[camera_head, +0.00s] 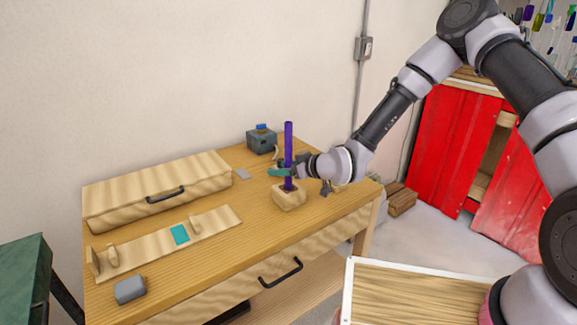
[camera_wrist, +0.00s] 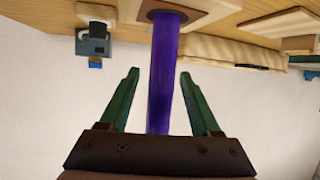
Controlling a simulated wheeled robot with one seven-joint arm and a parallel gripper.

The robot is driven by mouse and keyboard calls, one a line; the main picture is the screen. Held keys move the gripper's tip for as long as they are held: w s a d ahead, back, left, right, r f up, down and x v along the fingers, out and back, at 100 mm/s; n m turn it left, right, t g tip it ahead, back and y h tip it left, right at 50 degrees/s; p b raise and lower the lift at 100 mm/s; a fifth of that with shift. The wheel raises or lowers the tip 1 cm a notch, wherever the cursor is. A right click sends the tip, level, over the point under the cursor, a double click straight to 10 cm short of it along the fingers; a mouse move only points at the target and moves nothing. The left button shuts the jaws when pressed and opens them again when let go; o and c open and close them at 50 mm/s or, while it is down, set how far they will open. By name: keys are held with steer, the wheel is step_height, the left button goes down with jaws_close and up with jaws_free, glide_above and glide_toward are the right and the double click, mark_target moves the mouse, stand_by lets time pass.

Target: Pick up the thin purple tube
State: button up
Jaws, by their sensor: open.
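The thin purple tube (camera_head: 288,146) stands upright in a light wooden block (camera_head: 289,200) on the wooden table. My gripper (camera_head: 280,172) is at the tube's side, above the block, at about mid-height of the tube. In the wrist view the purple tube (camera_wrist: 166,75) runs between the two green fingers of my gripper (camera_wrist: 158,75). The fingers are open, with a visible gap on each side of the tube. The tube's lower end is hidden in the block's dark socket.
A wooden case (camera_head: 158,188) with a black handle and a wooden rack (camera_head: 165,243) lie on the left of the table. A grey box (camera_head: 261,139) stands behind the tube. A grey block (camera_head: 130,290) lies at the front left.

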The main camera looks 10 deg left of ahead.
jaws_close()
steer(key=shift+r, duration=0.2)
